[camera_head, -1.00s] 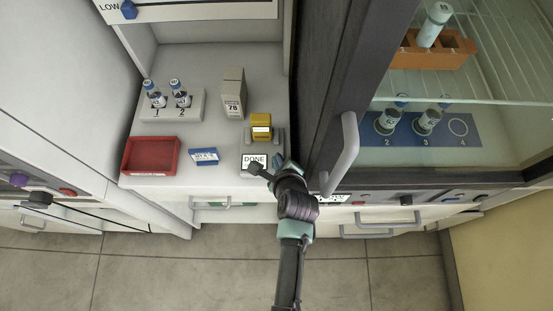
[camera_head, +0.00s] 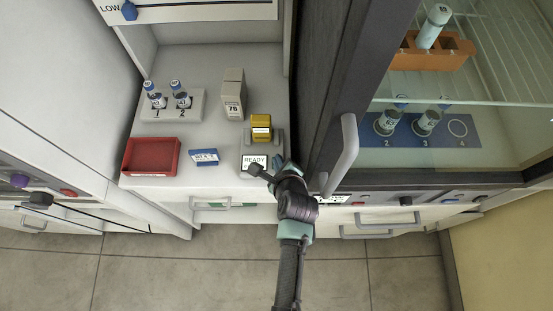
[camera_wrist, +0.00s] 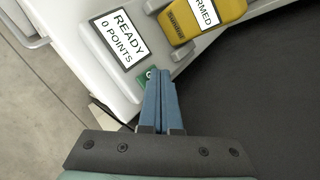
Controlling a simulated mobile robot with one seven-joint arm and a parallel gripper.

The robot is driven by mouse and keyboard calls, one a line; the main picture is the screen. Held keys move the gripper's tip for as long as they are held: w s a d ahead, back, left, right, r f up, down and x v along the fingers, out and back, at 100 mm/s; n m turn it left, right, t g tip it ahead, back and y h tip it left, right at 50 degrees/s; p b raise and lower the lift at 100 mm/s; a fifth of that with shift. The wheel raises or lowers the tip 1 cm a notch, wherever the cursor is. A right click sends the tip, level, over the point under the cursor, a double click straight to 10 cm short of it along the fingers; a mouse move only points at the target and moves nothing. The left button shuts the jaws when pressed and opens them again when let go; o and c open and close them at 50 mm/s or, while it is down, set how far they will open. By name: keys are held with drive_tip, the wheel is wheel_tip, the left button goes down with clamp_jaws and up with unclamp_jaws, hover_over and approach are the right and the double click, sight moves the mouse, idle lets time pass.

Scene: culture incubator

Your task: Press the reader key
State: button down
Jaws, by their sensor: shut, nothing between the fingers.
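The reader is a pale unit with a screen (camera_head: 254,161) that says READY; in the wrist view the screen (camera_wrist: 119,38) says READY, 0 POINTS. A small green key (camera_wrist: 149,75) shows at the reader's edge in the wrist view, partly covered by my fingertips. My gripper (camera_wrist: 160,73) is shut and empty, its blue fingers at the key; I cannot tell whether they touch it. In the head view my gripper (camera_head: 278,161) is just right of the screen. A yellow device (camera_head: 261,127) sits in the reader's back part and also shows in the wrist view (camera_wrist: 200,17).
Left of the reader are a blue label block (camera_head: 204,157), a red tray (camera_head: 150,156), a box marked 7B (camera_head: 233,94) and a rack (camera_head: 172,106) with two vials. The incubator door handle (camera_head: 343,153) stands close to the right of my gripper.

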drive_tip(key=shift+r+p, duration=0.5)
drive_tip(key=shift+r, duration=0.05)
drive_tip(key=shift+r, duration=0.1)
wheel_tip(320, 180, up, 5)
drive_tip(key=p, duration=0.5)
idle(0.8)
